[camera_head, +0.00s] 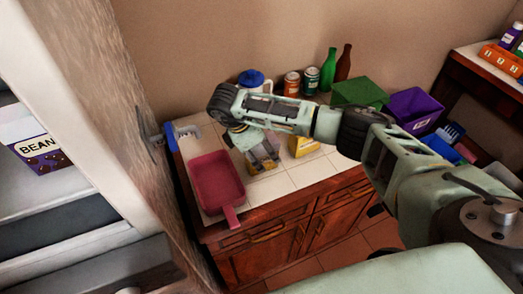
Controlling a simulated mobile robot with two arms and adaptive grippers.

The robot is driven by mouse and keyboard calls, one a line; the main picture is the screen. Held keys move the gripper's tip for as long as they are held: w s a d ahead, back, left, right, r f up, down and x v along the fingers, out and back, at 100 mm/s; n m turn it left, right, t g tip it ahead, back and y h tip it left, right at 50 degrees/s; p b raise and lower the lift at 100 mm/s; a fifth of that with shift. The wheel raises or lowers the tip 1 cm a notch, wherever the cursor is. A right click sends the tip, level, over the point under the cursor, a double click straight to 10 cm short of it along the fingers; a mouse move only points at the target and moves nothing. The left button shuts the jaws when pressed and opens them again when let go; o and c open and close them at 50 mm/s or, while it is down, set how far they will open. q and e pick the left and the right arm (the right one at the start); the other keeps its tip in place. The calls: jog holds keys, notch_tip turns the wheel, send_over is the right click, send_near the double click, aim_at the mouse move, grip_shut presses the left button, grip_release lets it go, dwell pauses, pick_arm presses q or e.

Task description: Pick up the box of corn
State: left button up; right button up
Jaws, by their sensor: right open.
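My right gripper (263,165) reaches down over the white tiled counter, with its open fingers pointing at the counter top. A yellow box (304,147) stands just right of it, partly behind my right arm; its label is too small to read, so I cannot tell whether it is the corn. Some yellow also shows around the gripper's fingers, but I cannot tell what it belongs to or whether it lies between them. My left gripper is not in view.
A red pan (215,182) lies left of the gripper. Behind stand a blue-lidded pot (251,78), cans (311,80), a green bottle (328,68) and a brown bottle (344,62). Green (359,92) and purple (412,108) bins stand right. A bean box (37,153) sits on the left shelf.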

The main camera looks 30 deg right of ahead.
jog(key=shift+d+f, duration=0.1)
jog(key=shift+f, duration=0.05)
jog(key=shift+c, duration=0.2)
grip_shut()
dwell(0.3)
